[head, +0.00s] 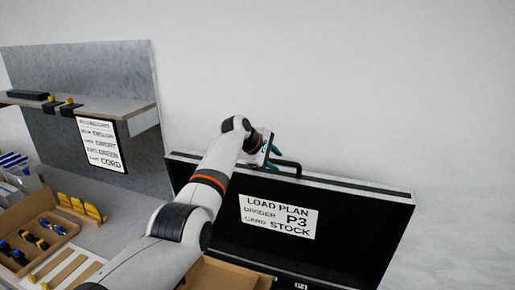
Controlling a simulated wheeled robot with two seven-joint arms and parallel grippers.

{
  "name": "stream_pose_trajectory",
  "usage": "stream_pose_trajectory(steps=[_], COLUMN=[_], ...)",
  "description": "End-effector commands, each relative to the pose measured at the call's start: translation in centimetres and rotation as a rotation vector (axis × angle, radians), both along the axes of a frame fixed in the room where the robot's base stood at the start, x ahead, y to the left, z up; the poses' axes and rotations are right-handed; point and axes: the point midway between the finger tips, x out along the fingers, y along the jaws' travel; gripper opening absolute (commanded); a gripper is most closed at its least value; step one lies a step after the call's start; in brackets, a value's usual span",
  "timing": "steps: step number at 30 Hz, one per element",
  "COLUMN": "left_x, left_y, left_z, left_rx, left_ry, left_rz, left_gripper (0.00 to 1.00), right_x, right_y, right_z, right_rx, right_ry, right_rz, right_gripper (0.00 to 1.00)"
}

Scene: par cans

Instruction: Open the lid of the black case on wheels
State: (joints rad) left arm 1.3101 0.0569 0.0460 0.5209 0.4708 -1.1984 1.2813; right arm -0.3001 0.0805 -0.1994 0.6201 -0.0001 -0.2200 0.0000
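The black case (345,256) has its lid (350,210) raised and leaning back near the wall, with the dark inside facing me. A white label (278,216) reading LOAD PLAN, DIVIDER P3, CARD STOCK is on the inside of the lid. A black handle (287,164) stands at the lid's top edge. My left gripper (276,150) is at that top edge, just left of and close to the handle. Its teal fingers look apart with nothing between them; contact with the lid cannot be told. My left arm hides part of the lid. The wheels are out of view. My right gripper is not in view.
A workbench (105,236) stands at the left with a grey back panel, a shelf (90,105) and a hanging paper list (101,144). A wooden tray (35,236) of small parts and yellow pieces (80,206) are on it. The wall at the right is bare.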

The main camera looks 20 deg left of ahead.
Motion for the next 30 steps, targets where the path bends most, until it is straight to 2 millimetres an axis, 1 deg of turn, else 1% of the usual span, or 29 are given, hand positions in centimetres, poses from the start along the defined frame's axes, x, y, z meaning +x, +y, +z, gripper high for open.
stream_pose_trajectory(steps=[2,8,12,18,24,30], left_x=[-0.5,-2.3,-3.9,-5.5,-6.0,-6.0], left_y=[0.3,1.5,2.6,3.6,3.9,3.9], left_z=[0.3,2.1,4.0,5.9,6.6,6.7], left_rx=[0.002,0.002,0.002,0.003,0.001,0.003], left_ry=[-0.001,-0.003,-0.004,0.000,0.002,0.003], left_rz=[0.002,0.002,0.003,0.001,0.001,0.002], left_gripper=[0.38,0.38,0.38,0.38,0.38,0.38], right_x=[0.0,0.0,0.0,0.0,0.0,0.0], right_y=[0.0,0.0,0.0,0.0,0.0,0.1], right_z=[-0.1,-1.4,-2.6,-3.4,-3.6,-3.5], right_rx=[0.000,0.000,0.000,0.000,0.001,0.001], right_ry=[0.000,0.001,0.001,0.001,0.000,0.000], right_rz=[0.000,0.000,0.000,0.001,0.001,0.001], right_gripper=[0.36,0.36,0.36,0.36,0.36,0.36])
